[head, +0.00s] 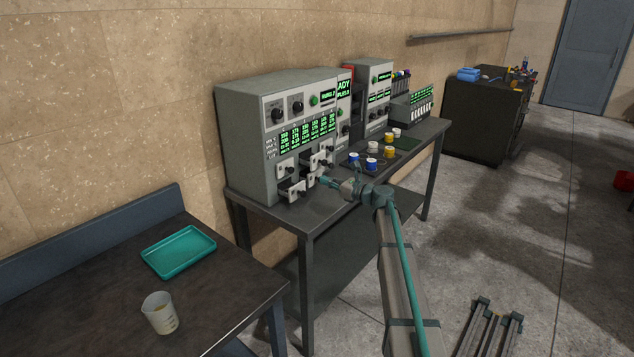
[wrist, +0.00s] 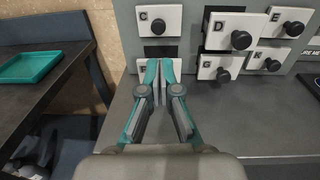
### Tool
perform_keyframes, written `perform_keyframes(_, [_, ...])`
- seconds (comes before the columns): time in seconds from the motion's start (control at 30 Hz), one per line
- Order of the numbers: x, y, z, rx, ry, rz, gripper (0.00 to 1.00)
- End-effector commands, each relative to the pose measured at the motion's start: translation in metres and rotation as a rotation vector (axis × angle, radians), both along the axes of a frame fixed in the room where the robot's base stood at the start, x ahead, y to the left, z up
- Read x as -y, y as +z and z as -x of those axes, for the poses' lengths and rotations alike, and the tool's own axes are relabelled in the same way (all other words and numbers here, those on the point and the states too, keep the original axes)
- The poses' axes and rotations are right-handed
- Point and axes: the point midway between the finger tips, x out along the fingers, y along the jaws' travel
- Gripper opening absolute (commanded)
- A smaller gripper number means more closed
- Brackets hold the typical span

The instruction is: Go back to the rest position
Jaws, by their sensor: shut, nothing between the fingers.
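My gripper (wrist: 160,85) is shut and empty in the wrist view, its fingertips together in front of the lower left drawers of the grey machine. In the head view my gripper (head: 325,180) is at the front of the grey machine (head: 241,140), close to its drawers. The drawer marked C (wrist: 159,20) appears flush in the wrist view. The drawer marked D (wrist: 236,32) stands out from the panel. In the head view a lower left drawer (head: 290,191) also stands out. Whether the fingertips touch a drawer cannot be told.
The machine stands on a dark bench (head: 305,222), with several white, blue and yellow jars (head: 372,163) to the right. A teal tray (head: 180,251) and a beaker (head: 159,313) are on the dark table at left. A dark cabinet (head: 478,120) stands behind.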

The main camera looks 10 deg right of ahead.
Motion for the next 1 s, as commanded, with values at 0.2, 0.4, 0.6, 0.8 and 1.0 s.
perform_keyframes(0.2, [0.005, 0.0, 0.007, 0.059, 0.006, 0.064, 0.0])
perform_keyframes(0.4, [-0.003, -0.046, 0.04, 0.239, 0.102, 0.49, 0.0])
perform_keyframes(0.6, [-0.02, -0.167, 0.114, 0.328, 0.331, 0.912, 0.0])
perform_keyframes(0.8, [-0.034, -0.275, 0.201, 0.378, 0.613, 1.173, 0.0])
perform_keyframes(1.0, [-0.044, -0.367, 0.305, 0.422, 0.941, 1.335, 0.0])
